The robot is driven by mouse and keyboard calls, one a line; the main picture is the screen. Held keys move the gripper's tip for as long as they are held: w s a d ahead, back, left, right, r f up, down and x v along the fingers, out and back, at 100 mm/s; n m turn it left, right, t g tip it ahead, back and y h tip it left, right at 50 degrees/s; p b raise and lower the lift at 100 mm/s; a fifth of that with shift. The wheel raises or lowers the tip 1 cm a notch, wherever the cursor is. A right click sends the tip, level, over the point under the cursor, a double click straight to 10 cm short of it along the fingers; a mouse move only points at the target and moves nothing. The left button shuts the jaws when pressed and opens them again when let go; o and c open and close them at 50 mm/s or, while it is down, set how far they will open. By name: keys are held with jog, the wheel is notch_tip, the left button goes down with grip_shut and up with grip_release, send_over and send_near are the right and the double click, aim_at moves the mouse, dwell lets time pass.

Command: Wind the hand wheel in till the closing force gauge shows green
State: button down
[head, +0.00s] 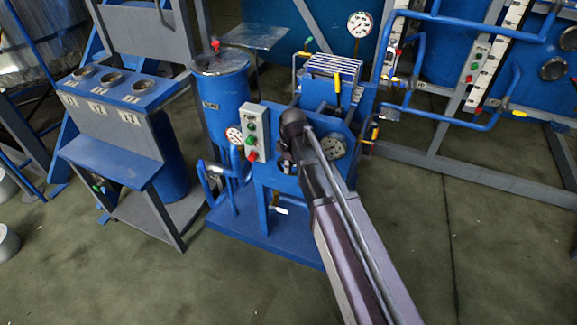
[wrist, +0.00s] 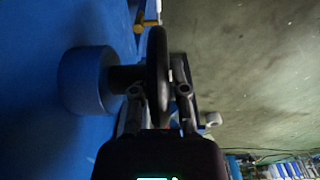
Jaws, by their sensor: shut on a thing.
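The hand wheel (wrist: 157,70) shows edge-on in the wrist view as a dark upright rim, with its shaft running left into a round blue-grey boss (wrist: 88,80). My gripper (wrist: 158,105) has one finger on each side of the rim and is shut on it. In the head view my gripper (head: 286,166) is at the front of the blue press-like machine, and my arm hides most of the wheel. A round gauge (head: 334,147) sits on the blue front plate just right of my wrist. It may be the closing force gauge; its needle and colour are too small to read.
A grey button box (head: 254,132) and a small gauge (head: 234,136) stand close left of my gripper. A blue tank (head: 222,90) is behind them. A blue console (head: 112,120) stands at left and pipework (head: 480,125) at right. Floor at front right is clear.

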jog(key=shift+t+y, duration=0.4)
jog(key=shift+y, duration=0.6)
jog(key=c, duration=0.6)
grip_release()
jog(key=shift+c, duration=0.2)
jog(key=shift+h, duration=0.3)
jog(key=shift+w+g+h, duration=0.1)
jog(key=shift+g+h, duration=0.4)
jog(key=shift+h, duration=0.7)
jog(key=shift+r+p, duration=0.95)
jog(key=shift+p, duration=0.1)
notch_tip(320, 180, up, 13)
jog(key=p, duration=1.3)
jog(key=shift+s+d, duration=0.2)
jog(key=shift+d, duration=0.05)
